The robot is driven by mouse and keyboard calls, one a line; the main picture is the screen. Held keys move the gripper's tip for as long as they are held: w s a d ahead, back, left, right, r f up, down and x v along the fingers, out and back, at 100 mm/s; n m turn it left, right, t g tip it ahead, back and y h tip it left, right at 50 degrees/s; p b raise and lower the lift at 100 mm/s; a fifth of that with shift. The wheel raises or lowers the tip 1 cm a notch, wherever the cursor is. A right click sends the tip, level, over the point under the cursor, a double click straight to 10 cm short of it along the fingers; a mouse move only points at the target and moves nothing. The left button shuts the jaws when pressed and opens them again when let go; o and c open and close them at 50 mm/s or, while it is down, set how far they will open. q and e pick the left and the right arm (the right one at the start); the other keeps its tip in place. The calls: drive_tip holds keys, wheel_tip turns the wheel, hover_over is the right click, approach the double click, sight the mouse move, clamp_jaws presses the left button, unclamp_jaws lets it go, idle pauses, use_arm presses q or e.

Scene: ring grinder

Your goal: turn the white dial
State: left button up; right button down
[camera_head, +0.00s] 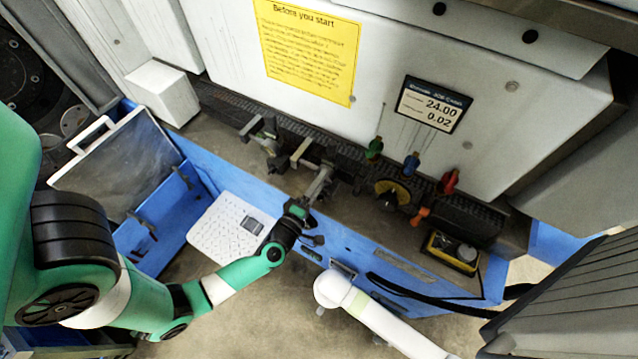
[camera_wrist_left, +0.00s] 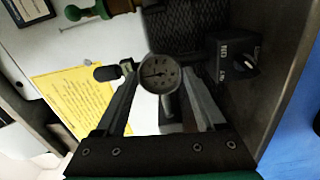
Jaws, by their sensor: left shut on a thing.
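The white dial (camera_wrist_left: 160,73) is a small round gauge with a white face, dark marks and a metal rim. In the left wrist view it sits between the fingertips of my left gripper (camera_wrist_left: 160,75), which is shut on it. In the head view my left gripper (camera_head: 318,188) reaches in from the left to the front of the dark machine bed. The dial cannot be made out clearly there. My right gripper is not in view.
A black switch box (camera_wrist_left: 232,55) with a knob stands right of the dial. Green (camera_head: 375,148), blue (camera_head: 411,162) and red (camera_head: 449,181) handles line the dark bed. A yellow notice (camera_head: 308,50) and a readout (camera_head: 433,104) are on the white panel.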

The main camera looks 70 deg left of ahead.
use_arm(q)
drive_tip(key=shift+n, duration=1.2)
drive_tip(key=o, duration=1.3)
drive_tip(key=shift+o, duration=0.2)
drive_tip(key=v, duration=1.1)
drive_tip(key=shift+s+d+p, duration=0.15)
drive_tip(key=shift+s+p, duration=0.15)
drive_tip(key=shift+p, duration=0.05)
